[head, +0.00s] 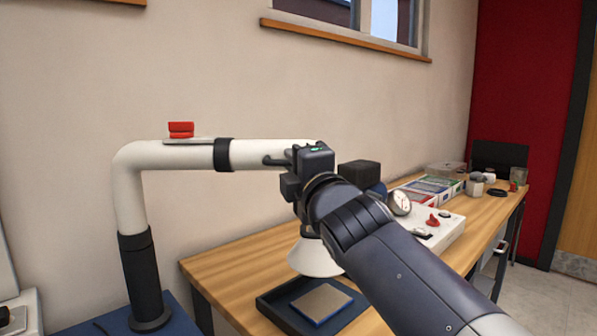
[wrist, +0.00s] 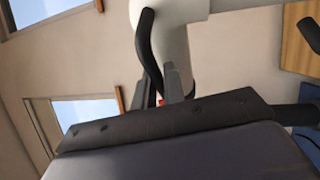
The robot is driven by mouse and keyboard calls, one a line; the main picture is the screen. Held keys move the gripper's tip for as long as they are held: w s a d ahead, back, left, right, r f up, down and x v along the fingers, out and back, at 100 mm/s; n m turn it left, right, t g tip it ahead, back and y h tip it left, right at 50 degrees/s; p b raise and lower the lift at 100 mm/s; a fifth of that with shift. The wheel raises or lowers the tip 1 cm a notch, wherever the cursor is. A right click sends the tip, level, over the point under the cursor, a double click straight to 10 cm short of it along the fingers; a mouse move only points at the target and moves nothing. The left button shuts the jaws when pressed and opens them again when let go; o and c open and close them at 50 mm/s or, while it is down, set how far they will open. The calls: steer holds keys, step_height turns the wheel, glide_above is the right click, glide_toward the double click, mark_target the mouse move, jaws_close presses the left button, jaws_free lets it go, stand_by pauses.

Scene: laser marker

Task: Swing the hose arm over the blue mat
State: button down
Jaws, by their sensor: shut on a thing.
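The white hose arm (head: 185,156) rises from a black sleeve on the left, bends, and runs right along the wall. A black collar is around it. Its white cone hood (head: 314,258) hangs at the right end, above the back part of a dark tray (head: 272,307). A beige plate (head: 322,300) lies in the tray with a blue edge (head: 345,308), perhaps the mat, showing around it. My gripper (head: 286,162) is at the right end of the hose arm. In the wrist view its fingers (wrist: 172,85) are shut on the black handle (wrist: 147,45).
A wooden bench (head: 225,268) carries the tray. To the right stand a white box with a dial and red knob (head: 433,220), a black block (head: 359,174) and flat boxes (head: 428,190). A red piece (head: 181,129) sits on top of the hose arm. The wall is close behind.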

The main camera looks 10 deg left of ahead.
steer(key=shift+f, duration=0.1)
steer(key=c, duration=1.5)
jaws_free()
steer(key=v, duration=1)
steer(key=shift+s+d+p, duration=0.25)
steer(key=shift+s+p, duration=0.05)
steer(key=shift+w+a, duration=0.1)
steer(key=x, duration=1)
steer(key=shift+w+a, duration=0.15)
steer(key=shift+w, duration=0.05)
